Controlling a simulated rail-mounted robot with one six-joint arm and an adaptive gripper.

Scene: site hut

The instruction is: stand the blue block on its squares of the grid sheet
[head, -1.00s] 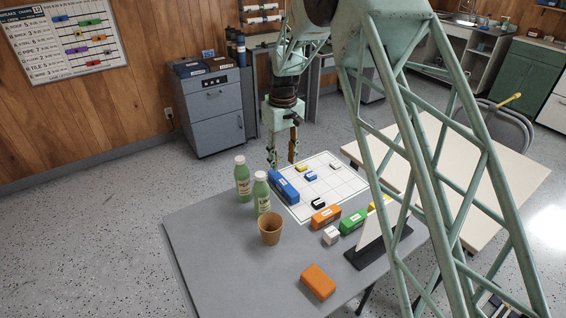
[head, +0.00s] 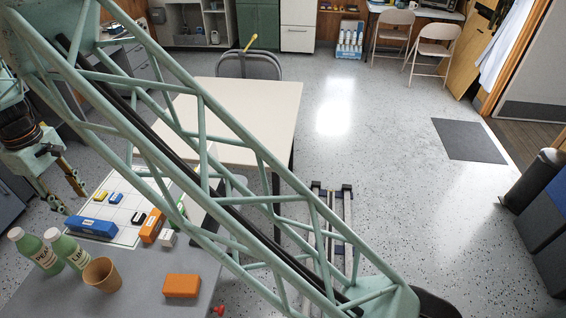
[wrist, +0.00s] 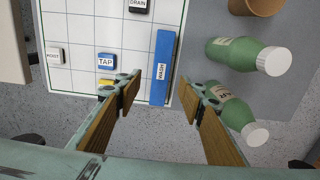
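The blue block (head: 92,227) is long and lies flat along the near left edge of the white grid sheet (head: 128,236). In the wrist view the blue block (wrist: 161,72) carries a "WASH" label and lies along the right border of the grid sheet (wrist: 80,30). My gripper (head: 68,198) is beyond the block in the head view, fingers pointing down. In the wrist view my gripper (wrist: 167,88) is open and empty, its fingertips to either side of the block's near half. I cannot tell the height between them.
On the sheet lie a blue "TAP" tile (wrist: 106,61), a black "DRAIN" tile (wrist: 138,5) and a yellow piece (head: 115,197). Two green bottles (head: 36,251) (head: 70,250) and a brown cup (head: 102,274) stand near the block. Orange blocks (head: 152,226) (head: 181,286) and a white cube (head: 168,238) lie rightward.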

